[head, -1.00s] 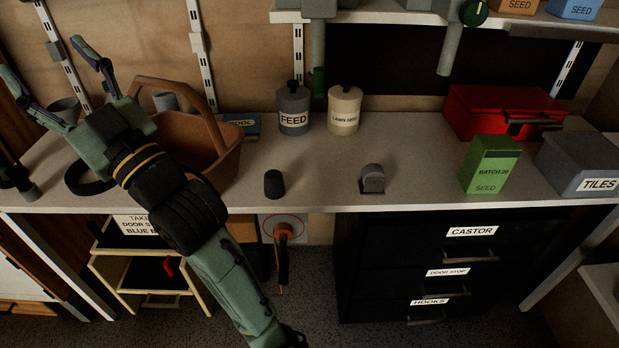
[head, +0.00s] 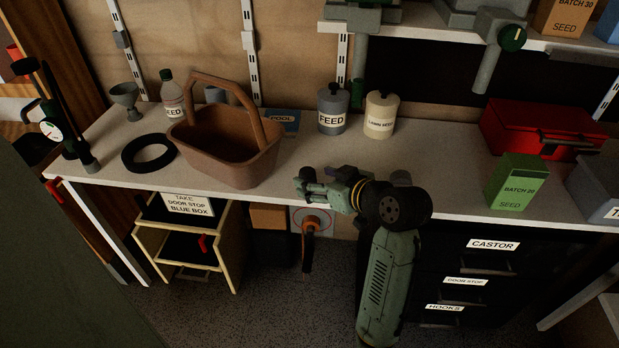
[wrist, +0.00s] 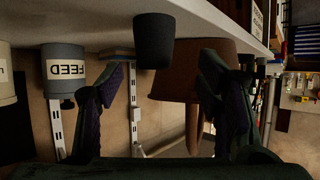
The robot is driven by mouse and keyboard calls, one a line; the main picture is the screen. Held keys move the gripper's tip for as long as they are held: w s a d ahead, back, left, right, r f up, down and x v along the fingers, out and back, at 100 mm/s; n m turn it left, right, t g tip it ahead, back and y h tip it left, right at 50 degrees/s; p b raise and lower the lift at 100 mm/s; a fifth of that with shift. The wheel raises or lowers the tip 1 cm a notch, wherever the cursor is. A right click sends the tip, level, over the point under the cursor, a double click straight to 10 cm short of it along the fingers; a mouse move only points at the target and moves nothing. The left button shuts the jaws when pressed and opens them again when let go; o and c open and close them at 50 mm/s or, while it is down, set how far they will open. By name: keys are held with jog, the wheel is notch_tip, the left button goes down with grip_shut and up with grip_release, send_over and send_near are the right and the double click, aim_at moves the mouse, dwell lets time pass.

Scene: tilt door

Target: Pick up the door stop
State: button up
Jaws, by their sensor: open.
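The door stop, which I take to be the small dark cylinder, shows in the wrist view (wrist: 154,40), where the picture is upside down. It stands on the worktop (head: 455,200) near its front edge. My gripper (head: 303,186) is over the front edge of the worktop in the head view, fingers pointing left. It also shows in the wrist view (wrist: 163,64), with its two fingers spread wide and the cylinder ahead, between their lines. The fingers hold nothing.
A brown basket (head: 222,160) stands left of my gripper. Behind are the FEED canister (head: 333,110) and the cream canister (head: 381,116). A green seed box (head: 515,181) and a red box (head: 535,125) are on the right. A grey piece (head: 401,177) is mostly hidden behind my arm.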

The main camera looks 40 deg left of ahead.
aim_at(312, 176)
jog(key=shift+w+p+x, duration=0.15)
jog(key=shift+p+x, duration=0.25)
jog(key=shift+x, duration=1)
jog(key=shift+w+p+x, duration=0.15)
jog(key=shift+p+x, duration=0.25)
jog(key=shift+x, duration=1)
jog(key=shift+d, duration=0.1)
jog(key=shift+c, duration=0.4)
jog(key=c, duration=1.2)
jog(key=shift+r, duration=0.1)
jog(key=shift+c, duration=0.2)
